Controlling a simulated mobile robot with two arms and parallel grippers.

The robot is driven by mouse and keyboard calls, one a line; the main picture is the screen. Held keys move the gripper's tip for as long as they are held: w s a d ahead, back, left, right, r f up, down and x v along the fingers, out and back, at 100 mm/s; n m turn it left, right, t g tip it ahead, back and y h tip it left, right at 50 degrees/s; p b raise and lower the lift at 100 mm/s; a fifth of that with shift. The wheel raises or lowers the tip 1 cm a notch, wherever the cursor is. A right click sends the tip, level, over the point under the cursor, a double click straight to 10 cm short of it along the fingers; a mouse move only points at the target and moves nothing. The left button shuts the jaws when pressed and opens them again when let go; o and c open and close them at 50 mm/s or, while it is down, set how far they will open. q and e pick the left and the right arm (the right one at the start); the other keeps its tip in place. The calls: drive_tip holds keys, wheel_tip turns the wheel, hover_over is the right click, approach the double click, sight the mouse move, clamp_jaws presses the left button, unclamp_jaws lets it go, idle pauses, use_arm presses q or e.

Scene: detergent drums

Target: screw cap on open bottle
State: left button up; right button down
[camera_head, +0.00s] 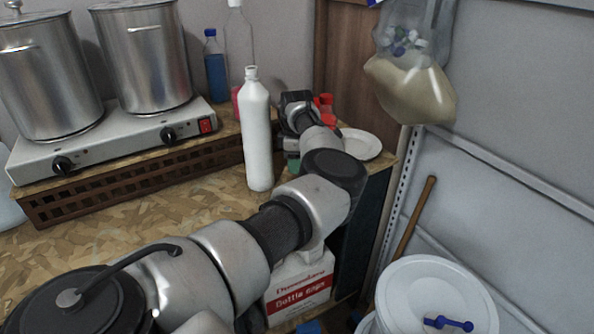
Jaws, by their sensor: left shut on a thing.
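A white bottle (257,135) stands upright on the chipboard worktop, in the middle of the view. Its narrow neck shows no coloured cap; whether it is open is too small to tell. My left arm crosses the view from the lower left, and my left gripper (291,145) is just right of the bottle. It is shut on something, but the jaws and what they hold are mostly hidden. A bit of green shows just below it. A carton labelled bottle caps (303,286) sits below my arm. My right gripper is not in view.
Two steel pots (145,55) stand on a hotplate (110,137) over a brown slatted rack. A blue bottle (215,68) and a clear bottle (239,42) stand behind. A white plate (361,144) lies right, near red items (324,104). A white drum (433,300) stands lower right.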

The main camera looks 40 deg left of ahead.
use_arm(q)
wheel_tip(320, 180, up, 25)
drive_tip(key=shift+b, duration=0.4)
